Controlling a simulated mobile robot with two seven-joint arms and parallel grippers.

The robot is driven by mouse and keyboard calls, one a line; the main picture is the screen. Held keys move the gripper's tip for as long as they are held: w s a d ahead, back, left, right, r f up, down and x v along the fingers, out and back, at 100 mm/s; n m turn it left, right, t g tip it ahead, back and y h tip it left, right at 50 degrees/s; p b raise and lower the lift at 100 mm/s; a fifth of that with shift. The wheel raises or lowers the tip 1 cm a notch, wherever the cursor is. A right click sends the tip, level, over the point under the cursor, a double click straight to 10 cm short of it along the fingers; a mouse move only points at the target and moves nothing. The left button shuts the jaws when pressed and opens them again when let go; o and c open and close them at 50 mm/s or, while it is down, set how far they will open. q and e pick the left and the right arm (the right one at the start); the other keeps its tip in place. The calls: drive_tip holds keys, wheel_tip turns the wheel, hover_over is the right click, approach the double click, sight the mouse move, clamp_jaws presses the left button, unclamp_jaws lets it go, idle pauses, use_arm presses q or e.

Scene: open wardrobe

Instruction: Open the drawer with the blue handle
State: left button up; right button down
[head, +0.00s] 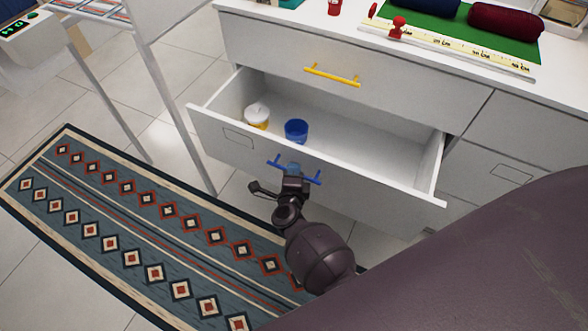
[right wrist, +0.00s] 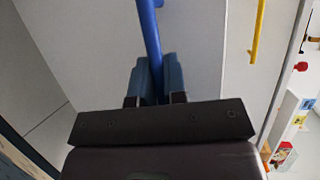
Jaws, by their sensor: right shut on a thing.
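The drawer (head: 330,179) with the blue handle (head: 316,181) is pulled out in the head view. A blue cup (head: 296,130) and a white-and-yellow container (head: 257,115) stand inside it. My right gripper (head: 292,171) is at the middle of the blue handle. In the right wrist view its fingers (right wrist: 158,80) are shut around the blue bar (right wrist: 149,35), which runs up between them. My left gripper is not in either view.
A closed drawer with a yellow handle (head: 333,76) sits above the open one. The cabinet top holds a green mat (head: 440,28) with rolled cloths and a ruler. A patterned rug (head: 140,225) lies on the floor. A white metal frame (head: 163,90) stands at left.

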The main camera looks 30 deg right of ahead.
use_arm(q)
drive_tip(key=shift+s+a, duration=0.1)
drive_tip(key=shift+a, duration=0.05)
use_arm(e)
drive_tip(key=shift+s+a, duration=0.1)
drive_tip(key=shift+a, duration=0.05)
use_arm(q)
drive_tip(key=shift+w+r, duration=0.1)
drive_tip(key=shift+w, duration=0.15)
use_arm(e)
drive_tip(key=c, duration=1.2)
unclamp_jaws()
